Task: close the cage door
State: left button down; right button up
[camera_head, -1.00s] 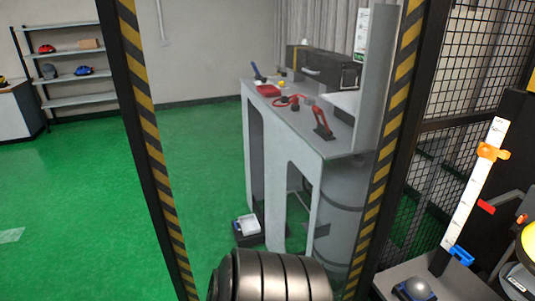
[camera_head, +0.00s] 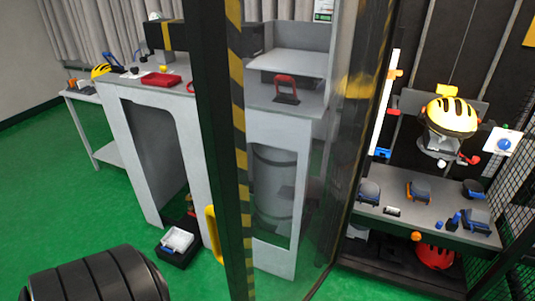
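The cage door (camera_head: 238,150) shows in the head view as an upright black frame edge with yellow and black hazard stripes. A see-through panel (camera_head: 318,215) extends to its right, with a faint yellow reflection on it. A yellow handle (camera_head: 212,235) is on the left side of the striped edge, low down. The door appears to stand open at an angle, but its latch and hinges cannot be made out. Neither of my grippers shows. A dark ribbed part at the lower left appears to be my arm.
A grey workbench (camera_head: 125,88) stands behind and left of the door, with a black bin (camera_head: 175,245) on the green floor. To the right, a yellow helmet (camera_head: 450,117) sits on the rig above a grey shelf (camera_head: 430,215). Black mesh (camera_head: 512,180) bounds the far right.

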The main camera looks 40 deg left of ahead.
aim_at(213, 28)
jog(key=k+j, duration=0.15)
jog(key=j, duration=0.25)
jog(key=k+j+z, duration=0.1)
jog(key=j, duration=0.3)
jog(key=k+j, duration=0.25)
jog(key=i+j, duration=0.15)
jog(key=j, duration=0.25)
jog(key=i+j+z, duration=0.1)
jog(key=j, duration=0.35)
jog(key=i+j, duration=0.15)
jog(key=j, duration=0.25)
